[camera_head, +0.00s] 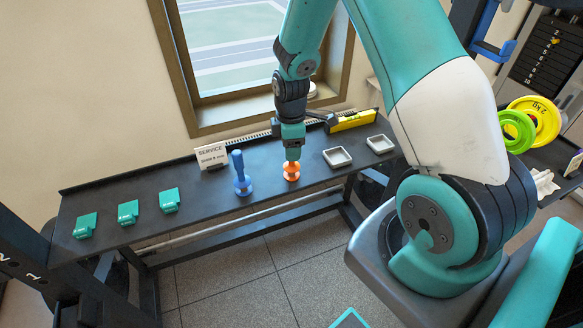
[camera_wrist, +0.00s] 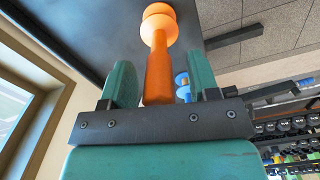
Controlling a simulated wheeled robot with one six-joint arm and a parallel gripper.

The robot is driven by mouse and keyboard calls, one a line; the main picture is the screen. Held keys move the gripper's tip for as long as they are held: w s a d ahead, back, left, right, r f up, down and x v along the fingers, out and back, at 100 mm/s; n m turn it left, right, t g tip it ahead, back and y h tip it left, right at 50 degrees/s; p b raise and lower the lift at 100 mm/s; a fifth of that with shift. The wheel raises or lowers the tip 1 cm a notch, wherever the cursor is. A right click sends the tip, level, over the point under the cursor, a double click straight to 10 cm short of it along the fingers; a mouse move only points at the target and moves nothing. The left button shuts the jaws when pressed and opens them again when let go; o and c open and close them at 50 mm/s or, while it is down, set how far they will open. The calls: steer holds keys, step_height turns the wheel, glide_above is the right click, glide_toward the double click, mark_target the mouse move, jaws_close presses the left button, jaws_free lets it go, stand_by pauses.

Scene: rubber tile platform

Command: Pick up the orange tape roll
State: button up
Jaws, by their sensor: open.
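The orange object (camera_head: 291,173) stands upright on the dark table. It looks like a handle on a round base rather than a plain tape roll. In the wrist view its orange handle (camera_wrist: 159,75) reaches down between the fingers, with the round base beyond. My gripper (camera_head: 292,155) is directly above and around the handle, pointing down. In the wrist view my gripper (camera_wrist: 163,82) is open, with one green finger on each side of the handle. A gap shows on the right; on the left the finger is close, and contact is unclear. In the head view the handle is hidden by the gripper.
A similar blue object (camera_head: 240,176) stands just left. Teal blocks (camera_head: 128,212) lie at the left of the table. A service sign (camera_head: 212,155) stands behind. Two white trays (camera_head: 337,157) and a yellow item (camera_head: 352,121) lie to the right.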

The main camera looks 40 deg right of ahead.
jaws_close()
steer(key=shift+r, duration=0.1)
